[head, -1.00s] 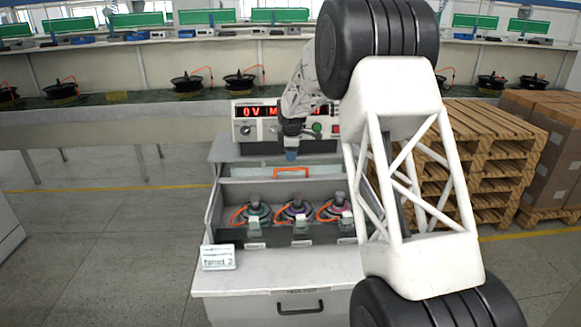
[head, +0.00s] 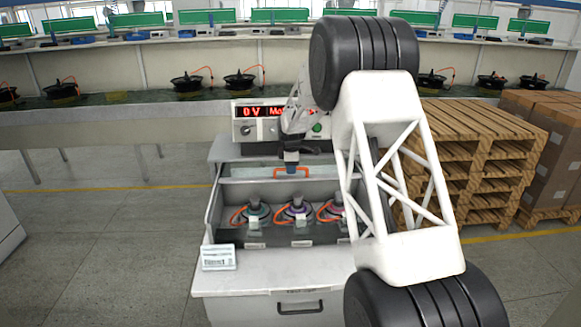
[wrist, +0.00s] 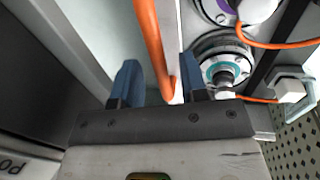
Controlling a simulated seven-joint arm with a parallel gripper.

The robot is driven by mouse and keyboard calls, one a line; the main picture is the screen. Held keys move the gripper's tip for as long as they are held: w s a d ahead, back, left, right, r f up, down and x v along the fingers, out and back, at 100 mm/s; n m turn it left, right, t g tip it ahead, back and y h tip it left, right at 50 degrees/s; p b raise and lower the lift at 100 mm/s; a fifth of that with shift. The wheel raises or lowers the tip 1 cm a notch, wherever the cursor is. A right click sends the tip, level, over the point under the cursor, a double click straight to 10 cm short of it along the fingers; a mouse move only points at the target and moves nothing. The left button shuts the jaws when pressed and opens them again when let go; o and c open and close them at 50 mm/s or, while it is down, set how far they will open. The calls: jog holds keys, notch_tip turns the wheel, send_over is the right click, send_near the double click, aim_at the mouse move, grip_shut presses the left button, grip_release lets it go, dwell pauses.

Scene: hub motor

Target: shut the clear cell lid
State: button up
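The clear cell lid (head: 247,171) shows as a pale strip along the back of the grey cell, and it looks open. Its orange handle (head: 304,171) is at its middle. My gripper (head: 291,168) is down at the handle from above. In the wrist view my gripper (wrist: 160,78) is open, with its two blue fingers apart. The orange handle (wrist: 148,35) runs between the fingers; it appears close to the right finger, and I cannot tell whether they touch. The pale lid surface (wrist: 100,30) lies to the left of the handle.
Hub motors (head: 296,209) with orange cables sit in the cell (head: 212,210); my arm hides its right side. A tester with a red display (head: 262,112) stands behind. A label card (head: 218,258) is at front left. Wooden pallets (head: 450,150) stand right.

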grip_shut()
jog(key=shift+s, duration=0.1)
jog(key=shift+s, duration=12.2)
grip_release()
